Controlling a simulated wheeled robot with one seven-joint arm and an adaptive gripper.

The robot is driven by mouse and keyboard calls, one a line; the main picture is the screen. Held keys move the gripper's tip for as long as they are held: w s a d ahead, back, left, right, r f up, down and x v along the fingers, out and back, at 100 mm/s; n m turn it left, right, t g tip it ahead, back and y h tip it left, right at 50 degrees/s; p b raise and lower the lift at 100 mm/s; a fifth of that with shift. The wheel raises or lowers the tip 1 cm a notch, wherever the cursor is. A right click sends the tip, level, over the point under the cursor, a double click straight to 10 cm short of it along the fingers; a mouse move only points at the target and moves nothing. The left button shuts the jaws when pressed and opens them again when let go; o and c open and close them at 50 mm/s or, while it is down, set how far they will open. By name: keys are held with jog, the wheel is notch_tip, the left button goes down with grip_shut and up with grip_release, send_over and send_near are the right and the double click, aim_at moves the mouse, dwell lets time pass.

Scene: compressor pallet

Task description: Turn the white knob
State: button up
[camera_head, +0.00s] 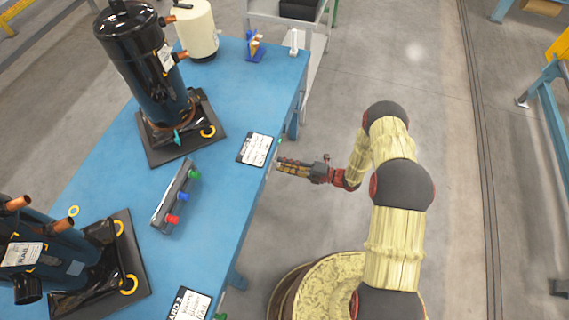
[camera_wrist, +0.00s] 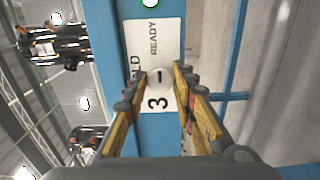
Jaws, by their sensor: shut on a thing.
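The white knob (camera_wrist: 159,77) is round with a dark mark on its face. It sits on a white label plate (camera_wrist: 153,38) with "READY" and "3" printed on it, on the blue side of the table. My gripper (camera_wrist: 163,82) has one finger on each side of the knob and is shut on it. In the head view my gripper (camera_head: 281,165) reaches the right edge of the blue table (camera_head: 222,120); the knob is not visible there.
A green lamp (camera_wrist: 152,3) lies above the plate. On the table are a black compressor (camera_head: 150,70), a second compressor (camera_head: 60,255), a cream tank (camera_head: 197,30), a box with coloured buttons (camera_head: 176,196) and a printed card (camera_head: 255,150).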

dwell(0.4)
jog(key=o, duration=1.2)
jog(key=shift+c, duration=0.2)
jog(key=v, duration=1.2)
